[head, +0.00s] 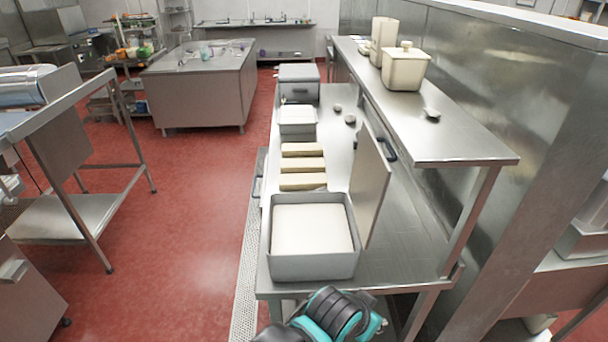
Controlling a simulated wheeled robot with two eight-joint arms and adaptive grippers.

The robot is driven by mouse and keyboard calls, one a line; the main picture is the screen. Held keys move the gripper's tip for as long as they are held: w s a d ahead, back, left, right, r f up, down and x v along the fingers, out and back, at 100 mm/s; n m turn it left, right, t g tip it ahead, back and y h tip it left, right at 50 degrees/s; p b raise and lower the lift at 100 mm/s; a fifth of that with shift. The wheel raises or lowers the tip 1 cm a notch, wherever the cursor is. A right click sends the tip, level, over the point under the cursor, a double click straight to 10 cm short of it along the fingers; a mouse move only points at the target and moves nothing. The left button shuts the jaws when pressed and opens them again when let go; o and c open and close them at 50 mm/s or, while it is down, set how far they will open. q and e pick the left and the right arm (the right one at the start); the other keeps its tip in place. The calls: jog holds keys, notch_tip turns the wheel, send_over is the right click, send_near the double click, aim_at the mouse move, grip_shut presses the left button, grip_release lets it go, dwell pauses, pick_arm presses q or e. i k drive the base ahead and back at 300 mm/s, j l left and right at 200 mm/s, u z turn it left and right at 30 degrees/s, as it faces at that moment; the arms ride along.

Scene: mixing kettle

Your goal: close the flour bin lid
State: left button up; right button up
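The flour bin (312,268) is a grey square container at the near end of the steel counter, filled with white flour (311,229). Its lid (368,182) stands open, upright along the bin's right side. A dark handle (389,150) sticks out from the far right face of the lid. A black and teal part of one of my arms shows at the bottom edge, in front of the counter's near end and apart from the bin and lid. Neither gripper's fingers are in view.
Wooden-looking blocks (303,164), a white-topped container (297,121) and a grey box (299,83) line the counter behind the bin. A raised steel shelf (440,140) overhangs the right side, carrying a cream lidded jar (404,68). Red floor lies open to the left.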

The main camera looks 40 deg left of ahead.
aim_at(371, 172)
jog(key=i+l+u, duration=0.2)
jog(key=u, duration=0.2)
jog(key=i+l+u, duration=0.15)
jog(key=u, duration=0.25)
jog(key=i+l+u, duration=0.15)
jog(key=l+u, duration=0.55)
jog(key=u, duration=0.15)
jog(key=i+l+u, duration=0.1)
jog(key=l+u, duration=0.3)
